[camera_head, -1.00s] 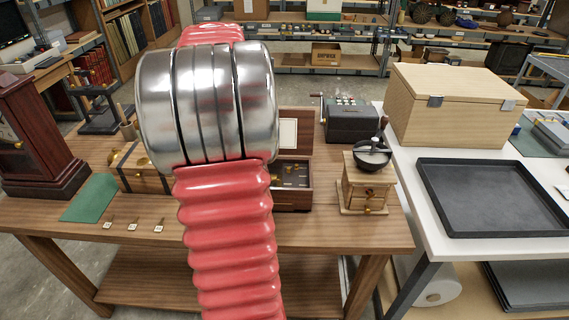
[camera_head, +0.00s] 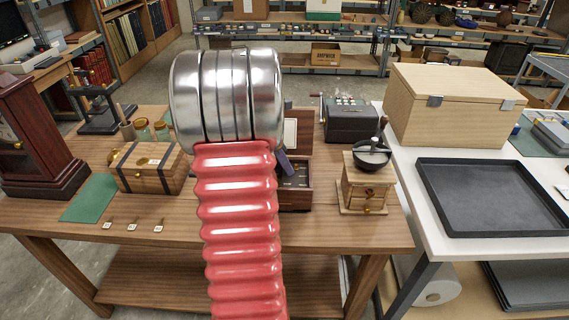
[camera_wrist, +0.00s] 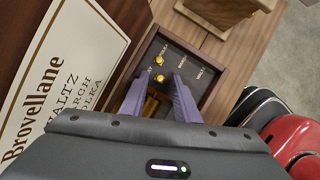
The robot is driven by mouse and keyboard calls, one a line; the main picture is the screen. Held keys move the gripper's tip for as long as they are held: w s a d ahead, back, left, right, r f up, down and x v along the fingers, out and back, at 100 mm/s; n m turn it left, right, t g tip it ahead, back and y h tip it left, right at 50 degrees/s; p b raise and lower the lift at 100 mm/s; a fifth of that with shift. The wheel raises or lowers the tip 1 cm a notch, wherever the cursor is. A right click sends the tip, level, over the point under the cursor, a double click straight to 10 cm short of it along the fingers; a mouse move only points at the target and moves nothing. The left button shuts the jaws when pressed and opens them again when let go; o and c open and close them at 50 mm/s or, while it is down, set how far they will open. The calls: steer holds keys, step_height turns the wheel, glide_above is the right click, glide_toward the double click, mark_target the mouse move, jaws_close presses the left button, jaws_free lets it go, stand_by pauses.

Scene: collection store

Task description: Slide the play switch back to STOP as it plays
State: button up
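The music box is a dark wooden box (camera_head: 296,205) with its lid up, partly hidden behind my arm. In the wrist view its dark panel (camera_wrist: 190,62) carries two brass knobs, an upper one (camera_wrist: 166,47) and a lower one (camera_wrist: 158,78); the small labels are too blurred to read surely. A white card (camera_wrist: 62,65) reading "Brovellane" and "Waltz" is in the lid. My gripper (camera_wrist: 158,88) has its two purple fingers apart, reaching over the box near the lower knob. Brass parts show between the fingers. I cannot tell whether a finger touches a knob.
A coffee grinder (camera_head: 365,185) stands just right of the box, and a dark machine with keys (camera_head: 350,121) behind it. A banded wooden box (camera_head: 147,168) and a clock (camera_head: 35,140) are at left. A black tray (camera_head: 490,197) lies on the right table.

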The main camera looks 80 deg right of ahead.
steer(key=shift+c, duration=0.4)
jaws_close()
stand_by(0.4)
